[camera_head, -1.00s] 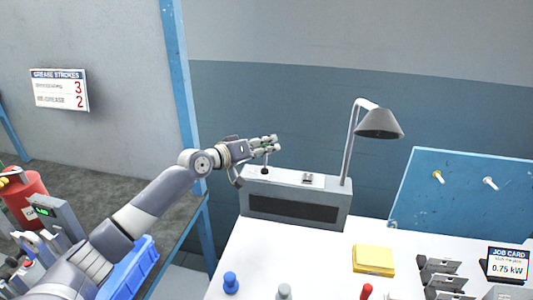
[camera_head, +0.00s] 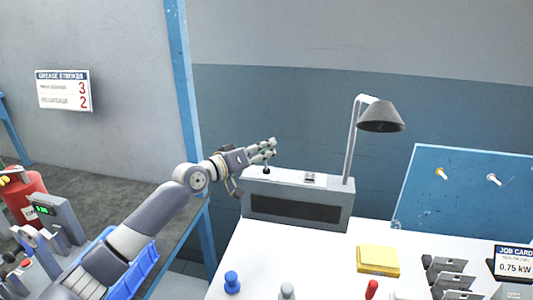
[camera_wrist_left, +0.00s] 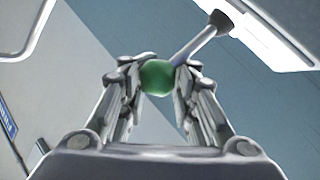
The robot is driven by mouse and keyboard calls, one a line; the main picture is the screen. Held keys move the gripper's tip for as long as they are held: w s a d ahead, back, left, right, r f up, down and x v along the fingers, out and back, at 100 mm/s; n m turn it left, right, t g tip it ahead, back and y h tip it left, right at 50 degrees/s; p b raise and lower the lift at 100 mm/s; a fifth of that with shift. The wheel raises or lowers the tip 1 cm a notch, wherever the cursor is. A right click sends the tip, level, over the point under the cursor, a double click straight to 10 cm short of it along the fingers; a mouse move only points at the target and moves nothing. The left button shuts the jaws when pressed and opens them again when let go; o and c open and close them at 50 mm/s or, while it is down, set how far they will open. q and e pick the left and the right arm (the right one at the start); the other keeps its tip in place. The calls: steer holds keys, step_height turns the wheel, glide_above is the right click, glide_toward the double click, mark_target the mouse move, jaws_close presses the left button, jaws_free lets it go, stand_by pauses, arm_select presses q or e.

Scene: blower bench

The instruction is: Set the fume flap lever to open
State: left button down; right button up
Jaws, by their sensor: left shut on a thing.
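The fume flap lever has a round green knob (camera_wrist_left: 158,77) on a pale metal shaft (camera_wrist_left: 196,44), which runs up and right to a dark base in the left wrist view. My left gripper (camera_wrist_left: 163,72) is shut on the green knob, with a finger on each side. In the head view my left gripper (camera_head: 262,149) is over the left end of the long grey hood box (camera_head: 302,182), where the lever's dark base (camera_head: 266,170) shows. The fingers largely hide the knob there. I cannot read any lever position marks. My right gripper is not in view.
A desk lamp (camera_head: 381,117) stands by the box's right end. A blue pegboard (camera_head: 462,206) is at the right. The white bench (camera_head: 300,255) holds a yellow block (camera_head: 378,260), small coloured pieces and a job card (camera_head: 513,262). A blue post (camera_head: 184,80) is left of the gripper.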

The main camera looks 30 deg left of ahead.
arm_select(q)
steer(key=shift+s+d+f, duration=0.1)
steer(key=shift+d+f, duration=0.2)
steer(key=shift+f, duration=0.25)
steer(key=shift+s+d+f, duration=0.1)
steer(key=shift+d+f, duration=0.15)
steer(key=shift+f, duration=0.25)
steer(key=c, duration=1.4)
jaws_free()
steer(key=shift+s+a, duration=0.1)
steer(key=shift+o, duration=0.6)
steer(key=shift+s+a+r, duration=0.15)
steer(key=shift+s+r, duration=0.15)
steer(key=shift+s, duration=0.15)
steer(key=shift+s+r, duration=0.15)
steer(key=shift+s, duration=0.1)
steer(key=shift+s+a, duration=0.2)
steer(key=shift+s, duration=0.1)
steer(key=v, duration=1.1)
steer(key=shift+a+r, duration=0.25)
steer(key=shift+r, duration=0.15)
steer(key=shift+s, duration=0.1)
